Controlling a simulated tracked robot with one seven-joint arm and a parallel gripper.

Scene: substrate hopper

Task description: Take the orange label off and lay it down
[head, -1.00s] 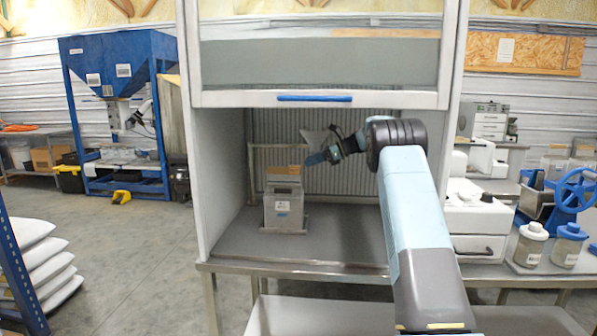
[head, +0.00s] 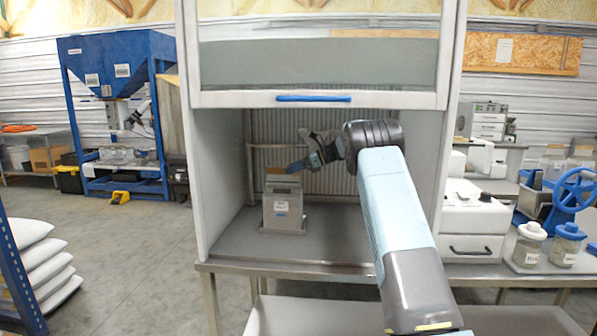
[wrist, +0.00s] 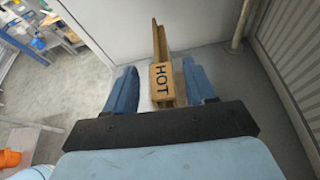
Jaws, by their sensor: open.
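The orange label (wrist: 162,82), marked HOT, stands between my two blue fingers in the wrist view. It has a folded, angled shape, with a thin upright part reaching away from me. In the head view the label (head: 280,171) shows as a small brown-orange patch at the top of the grey metal hopper box (head: 283,206). My gripper (wrist: 160,68) is open, one finger on each side of the label, with visible gaps on both sides. In the head view my gripper (head: 293,168) is at the box's top right.
The box stands inside a fume hood with a grey floor (head: 330,247). The raised sash with a blue handle (head: 314,98) hangs above my arm. The hood floor right of the box is free. White side walls (head: 219,160) bound the space.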

